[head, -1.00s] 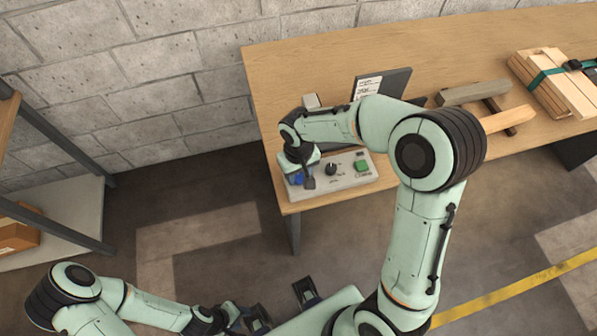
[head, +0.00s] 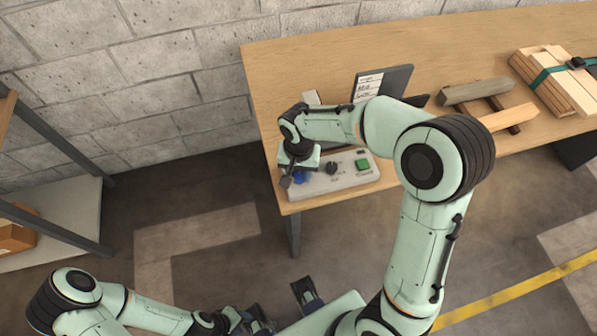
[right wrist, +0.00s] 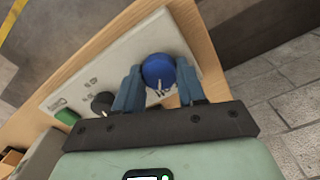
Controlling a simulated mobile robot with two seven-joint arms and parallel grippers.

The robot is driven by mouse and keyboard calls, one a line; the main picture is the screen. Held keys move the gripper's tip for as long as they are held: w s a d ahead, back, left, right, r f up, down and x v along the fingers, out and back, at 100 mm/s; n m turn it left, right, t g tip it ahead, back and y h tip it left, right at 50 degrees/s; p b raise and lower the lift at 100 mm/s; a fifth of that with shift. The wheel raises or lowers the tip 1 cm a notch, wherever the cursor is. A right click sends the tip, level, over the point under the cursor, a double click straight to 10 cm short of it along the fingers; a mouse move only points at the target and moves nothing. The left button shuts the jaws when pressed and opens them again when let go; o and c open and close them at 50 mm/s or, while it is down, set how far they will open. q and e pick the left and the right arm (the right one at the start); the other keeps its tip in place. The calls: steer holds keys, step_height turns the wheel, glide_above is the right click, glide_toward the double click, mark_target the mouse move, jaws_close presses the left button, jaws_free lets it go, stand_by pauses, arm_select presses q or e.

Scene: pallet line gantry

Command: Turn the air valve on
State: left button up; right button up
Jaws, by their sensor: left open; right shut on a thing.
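The blue round knob (right wrist: 158,70), which I take to be the air valve, is at one end of a light grey control panel (head: 335,184). It also shows in the head view (head: 300,177), partly hidden by my right gripper. My right gripper (right wrist: 160,82) has its two blue fingers on opposite sides of the knob and is shut on it. Small dark marks show on the panel beside the knob. My left gripper (head: 280,306) is open and empty, low in the head view, away from the table.
The panel also has a black knob (head: 331,168) and a green button (head: 362,164). The panel sits at the front left corner of the wooden table (head: 300,65). A dark screen or board with a paper label (head: 369,85) and wooden blocks (head: 474,92) are further back and right.

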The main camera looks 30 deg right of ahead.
mark_target(299, 174)
steer(key=m, duration=0.5)
steer(key=shift+m+b, duration=0.3)
steer(key=m, duration=0.5)
steer(key=shift+m, duration=0.4)
steer(key=o, duration=1.1)
steer(key=shift+c, duration=0.2)
steer(key=shift+r, duration=0.15)
step_height(299, 174, up, 13)
steer(key=p, duration=0.2)
steer(key=shift+s, duration=0.1)
